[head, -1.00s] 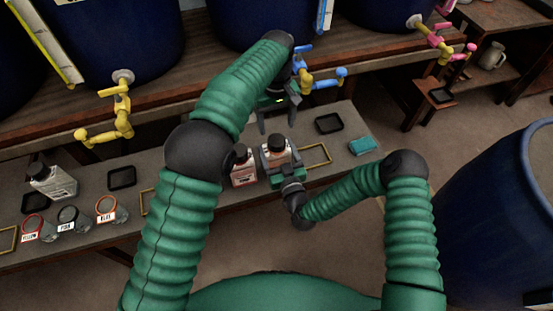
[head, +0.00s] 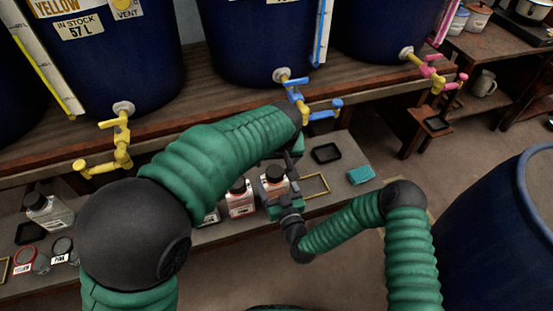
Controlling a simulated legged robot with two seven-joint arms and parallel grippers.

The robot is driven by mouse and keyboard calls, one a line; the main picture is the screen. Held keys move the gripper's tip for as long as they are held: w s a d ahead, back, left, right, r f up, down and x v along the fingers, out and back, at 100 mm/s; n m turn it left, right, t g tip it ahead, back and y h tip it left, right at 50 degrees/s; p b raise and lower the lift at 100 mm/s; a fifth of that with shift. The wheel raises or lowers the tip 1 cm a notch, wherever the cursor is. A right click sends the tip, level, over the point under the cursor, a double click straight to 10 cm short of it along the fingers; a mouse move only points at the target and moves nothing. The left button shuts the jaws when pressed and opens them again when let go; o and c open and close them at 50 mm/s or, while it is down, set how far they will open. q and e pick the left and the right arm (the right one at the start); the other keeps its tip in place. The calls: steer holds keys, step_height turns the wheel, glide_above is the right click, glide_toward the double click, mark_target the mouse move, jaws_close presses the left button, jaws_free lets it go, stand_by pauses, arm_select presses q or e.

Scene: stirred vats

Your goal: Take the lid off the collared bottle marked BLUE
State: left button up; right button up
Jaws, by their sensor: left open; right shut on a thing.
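A squat bottle with a black lid (head: 275,173) stands at the front of the bench. My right gripper (head: 276,194) is shut on its body from the front. The lid is on the bottle; I cannot read the word BLUE on it. My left gripper (head: 284,156) is open just behind and above this bottle, mostly hidden by my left forearm, and holds nothing that I can see. I cannot tell whether its fingers touch the lid. A second black-lidded bottle with a red-marked label (head: 240,198) stands just left of the held one.
A blue tap (head: 305,103) hangs above the bench behind my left gripper. A yellow frame (head: 315,186), black tray (head: 326,153) and teal sponge (head: 360,175) lie to the right. Tagged rings (head: 28,256) and another bottle (head: 48,212) are at far left. A large blue barrel (head: 485,235) stands right.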

mark_target(275, 171)
arm_select(q)
steer(key=x, duration=1.2)
steer(key=shift+s, duration=0.1)
jaws_close()
steer(key=shift+r, duration=0.15)
steer(key=shift+r, duration=1.05)
steer(key=shift+r, duration=2)
arm_select(e)
steer(key=o, duration=2.1)
